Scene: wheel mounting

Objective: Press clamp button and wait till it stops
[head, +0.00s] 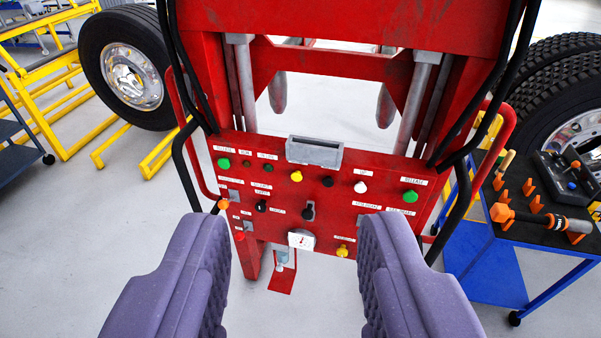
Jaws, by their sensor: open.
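The red control panel (290,220) of a red machine faces me in the middle of the head view. It carries a green button (223,163) at its left and another green button (410,196) at its right. A yellow button (296,176), a black one (328,182) and a white one (360,187) lie between them. The small labels are hard to read, so I cannot tell which is the clamp button. My gripper (292,228) is open and empty, its two purple padded fingers wide apart before the lower panel. I see no button pressed by it.
A wheel (125,70) stands at the left by yellow rails (85,110). More tyres (555,85) stand at the right. A blue cart (500,255) with tools, including an orange-handled one (540,218), is close on the right. Black hoses flank the panel.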

